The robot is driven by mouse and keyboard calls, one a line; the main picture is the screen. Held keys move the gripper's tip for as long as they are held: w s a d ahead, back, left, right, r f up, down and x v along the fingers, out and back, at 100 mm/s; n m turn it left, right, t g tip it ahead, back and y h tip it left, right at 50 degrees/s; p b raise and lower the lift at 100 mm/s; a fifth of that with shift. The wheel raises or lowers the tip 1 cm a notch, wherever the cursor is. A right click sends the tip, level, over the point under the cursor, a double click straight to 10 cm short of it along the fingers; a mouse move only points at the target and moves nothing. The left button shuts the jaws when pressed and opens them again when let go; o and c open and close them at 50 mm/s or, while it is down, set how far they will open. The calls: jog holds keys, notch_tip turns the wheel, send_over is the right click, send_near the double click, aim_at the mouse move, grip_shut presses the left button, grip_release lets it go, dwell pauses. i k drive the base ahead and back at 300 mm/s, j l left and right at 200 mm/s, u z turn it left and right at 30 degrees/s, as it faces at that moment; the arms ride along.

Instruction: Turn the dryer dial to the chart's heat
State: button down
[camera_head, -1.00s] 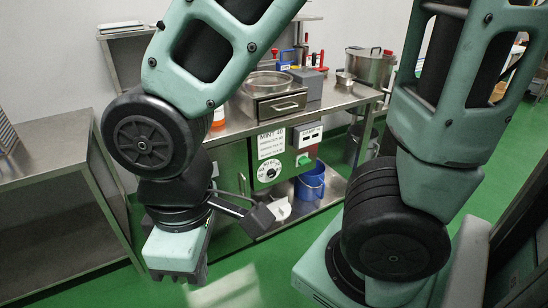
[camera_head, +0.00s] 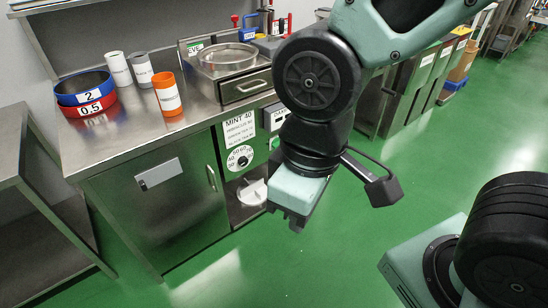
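The dryer dial (camera_head: 242,158) is a round white plate with a dark centre and numbers around its edge, on a green panel at the front of the steel counter. Where its pointer stands is too small to tell. The chart (camera_head: 240,130) is a white sheet just above the dial. Its top line reads "MINT 40"; the lower lines are hard to read. My gripper (camera_head: 290,218) hangs to the right of and below the dial, apart from it, pointing down. Its fingers are mostly hidden under the pale green housing, so I cannot tell their opening.
On the counter (camera_head: 140,130) stand a blue and a red ring marked 2 and 0.5 (camera_head: 88,107), several labelled cups (camera_head: 167,95), and a drawer box (camera_head: 243,85) with a round sieve on it. Green floor (camera_head: 330,250) in front is clear.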

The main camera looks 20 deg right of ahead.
aim_at(243, 161)
jog(key=i+l+u, duration=0.1)
jog(key=l+u, duration=0.25)
jog(key=l, duration=0.2)
jog(key=i+l+u, duration=0.1)
jog(key=l+u, duration=0.25)
jog(key=l, duration=0.15)
jog(key=l+u, duration=0.3)
jog(key=l, duration=0.25)
